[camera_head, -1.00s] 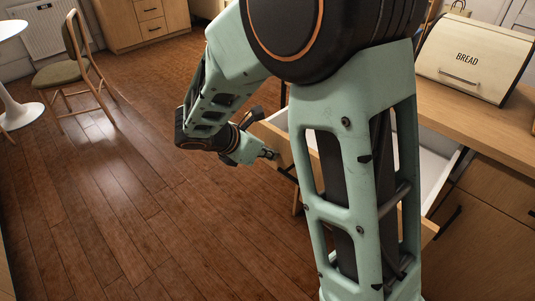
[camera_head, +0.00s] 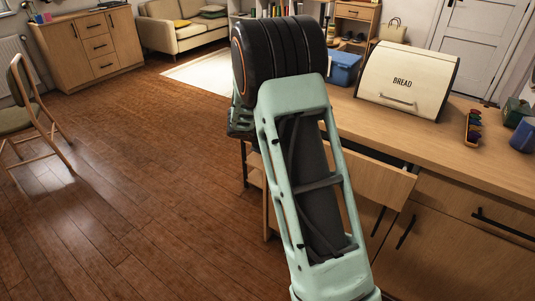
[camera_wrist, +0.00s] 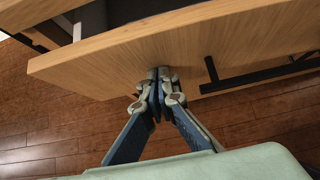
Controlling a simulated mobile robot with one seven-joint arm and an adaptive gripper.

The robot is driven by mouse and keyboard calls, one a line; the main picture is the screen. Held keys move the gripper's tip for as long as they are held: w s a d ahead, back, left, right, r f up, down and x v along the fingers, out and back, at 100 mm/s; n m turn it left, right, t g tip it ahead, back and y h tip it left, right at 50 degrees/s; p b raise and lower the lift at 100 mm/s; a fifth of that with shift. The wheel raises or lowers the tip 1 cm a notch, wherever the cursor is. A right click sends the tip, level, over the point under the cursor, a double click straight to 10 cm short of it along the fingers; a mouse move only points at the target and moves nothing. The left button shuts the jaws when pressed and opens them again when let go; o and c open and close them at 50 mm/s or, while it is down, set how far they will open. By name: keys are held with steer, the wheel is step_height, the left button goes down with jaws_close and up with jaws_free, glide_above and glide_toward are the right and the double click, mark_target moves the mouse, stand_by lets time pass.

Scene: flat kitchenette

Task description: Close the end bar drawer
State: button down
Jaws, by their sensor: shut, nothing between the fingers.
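The end bar drawer (camera_head: 378,180) stands partly open under the counter, with a dark gap above its wooden front. My arm covers its left part in the head view. In the wrist view the drawer front (camera_wrist: 120,62) spans the picture, with a black bar handle (camera_wrist: 255,75) to the right of my fingers. My gripper (camera_wrist: 160,76) is shut and empty. Its fingertips are at the face of the drawer front, left of the handle, and seem to touch it. The gripper is hidden behind my arm in the head view.
The wooden counter (camera_head: 440,140) carries a cream bread box (camera_head: 405,85), a blue bin (camera_head: 343,68) and small items at the right. Closed cabinet fronts (camera_head: 440,255) lie below. The wooden floor (camera_head: 140,190) at left is open, with a chair (camera_head: 30,115) at the far left.

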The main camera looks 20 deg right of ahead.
steer(key=w+d+p, duration=0.1)
steer(key=d, duration=0.1)
steer(key=w+d, duration=0.2)
steer(key=w+d+p, duration=0.1)
steer(key=d, duration=0.1)
steer(key=shift+w+d+p, duration=0.1)
steer(key=shift+w+p, duration=0.1)
steer(key=shift+p, duration=0.1)
steer(key=shift+w+d+r, duration=0.1)
steer(key=shift+d+r, duration=0.05)
steer(key=shift+w+d+r, duration=0.1)
